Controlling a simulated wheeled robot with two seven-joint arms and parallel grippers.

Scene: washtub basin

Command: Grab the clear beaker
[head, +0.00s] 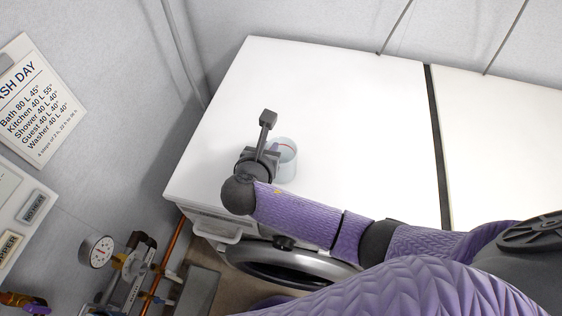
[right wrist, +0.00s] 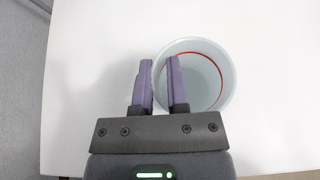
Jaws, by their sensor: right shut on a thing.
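The clear beaker (head: 288,166) stands on the white top of the washing machine, near its front left part. It is pale and see-through, with a red line around its inside that shows in the right wrist view (right wrist: 212,88). My right gripper (head: 268,154) is at the beaker's left side. In the right wrist view, its purple fingers (right wrist: 159,75) straddle the left wall, one finger inside the rim and one outside, shut on that wall. The beaker looks upright; I cannot tell whether its base touches the top. My left gripper is not in view.
The white machine top (head: 345,110) is clear around the beaker. A dark gap (head: 437,140) separates it from a second white top (head: 495,140). A round gauge (head: 96,251) and copper pipes stand at the lower left. A wall sign (head: 38,98) hangs at left.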

